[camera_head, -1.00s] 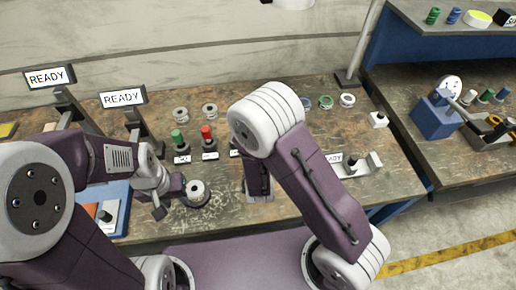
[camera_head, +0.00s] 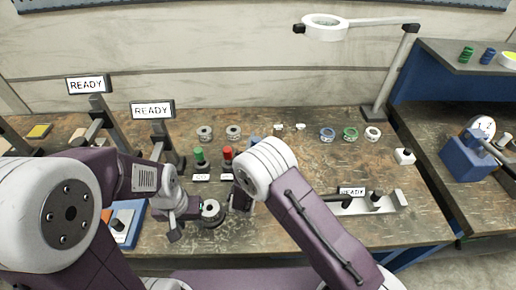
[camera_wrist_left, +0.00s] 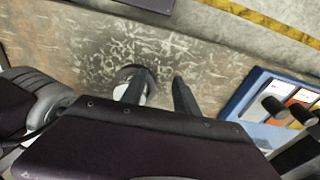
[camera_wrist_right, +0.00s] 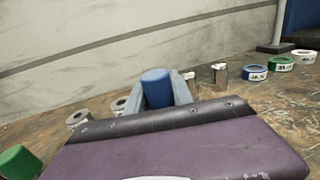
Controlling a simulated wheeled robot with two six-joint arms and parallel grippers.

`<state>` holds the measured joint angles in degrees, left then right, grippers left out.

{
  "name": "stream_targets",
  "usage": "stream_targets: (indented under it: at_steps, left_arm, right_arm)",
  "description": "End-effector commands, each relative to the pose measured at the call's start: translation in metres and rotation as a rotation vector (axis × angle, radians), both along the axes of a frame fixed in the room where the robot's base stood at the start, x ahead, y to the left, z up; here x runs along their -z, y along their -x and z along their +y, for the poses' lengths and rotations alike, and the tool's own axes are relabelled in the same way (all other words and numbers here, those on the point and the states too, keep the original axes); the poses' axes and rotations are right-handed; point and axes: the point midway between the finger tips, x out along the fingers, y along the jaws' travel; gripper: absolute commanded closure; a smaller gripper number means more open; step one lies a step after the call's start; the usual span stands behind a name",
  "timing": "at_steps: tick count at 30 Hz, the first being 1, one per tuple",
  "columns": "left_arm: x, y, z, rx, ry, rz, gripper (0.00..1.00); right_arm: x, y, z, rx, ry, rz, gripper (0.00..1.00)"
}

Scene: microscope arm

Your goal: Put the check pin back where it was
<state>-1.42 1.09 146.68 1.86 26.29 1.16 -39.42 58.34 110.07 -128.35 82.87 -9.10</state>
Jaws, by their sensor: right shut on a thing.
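A blue cylinder (camera_wrist_right: 157,88), apparently the check pin, stands between the fingers of my right gripper (camera_wrist_right: 160,100) in the right wrist view. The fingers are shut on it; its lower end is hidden. In the head view, my right arm's white joint hides most of that gripper, and a bit of blue (camera_head: 253,142) shows behind it. A green pin (camera_head: 199,156) and a red pin (camera_head: 227,155) stand in dark holders behind name labels. The spot right of them is partly hidden by my arm. My left gripper (camera_wrist_left: 160,90) is open beside a round dark holder with a pale disc (camera_head: 210,209).
Two grey spools (camera_head: 205,132) stand behind the pins. Blue, green and white rings (camera_head: 350,133) lie at the back right. A READY fixture (camera_head: 375,202) lies right of my right arm. Two READY signs (camera_head: 153,110) stand on posts at left, near a blue tray (camera_head: 128,228).

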Motion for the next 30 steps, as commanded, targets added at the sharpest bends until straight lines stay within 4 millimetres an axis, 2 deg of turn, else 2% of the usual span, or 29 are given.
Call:
stream_targets:
  at_steps: [7, 20, 21, 22, 23, 30]
  left_arm:
    - [0.001, 0.0, 0.0, 0.0, 0.0, 0.0, 0.64]
    - [0.007, 0.0, 0.0, 0.0, 0.0, 0.0, 0.64]
    - [0.005, 0.0, 0.0, 0.0, 0.0, 0.0, 0.64]
    - [0.005, 0.0, 0.0, 0.0, 0.0, 0.0, 0.64]
    - [0.005, 0.0, 0.0, 0.0, 0.0, 0.0, 0.64]
    - [0.005, 0.0, 0.0, 0.0, 0.0, 0.0, 0.64]
  right_arm:
    - [0.037, 0.0, 0.0, 0.0, 0.002, 0.001, 1.0]
    - [0.045, 0.0, 0.0, 0.0, 0.0, -0.001, 1.0]
    - [0.044, 0.001, 0.0, 0.0, 0.0, 0.0, 0.61]
    - [0.044, 0.001, -0.001, 0.0, 0.0, 0.0, 0.53]
    - [0.044, 0.001, -0.001, 0.0, 0.0, 0.0, 0.5]
    - [0.043, 0.001, -0.001, 0.0, 0.0, 0.0, 0.5]
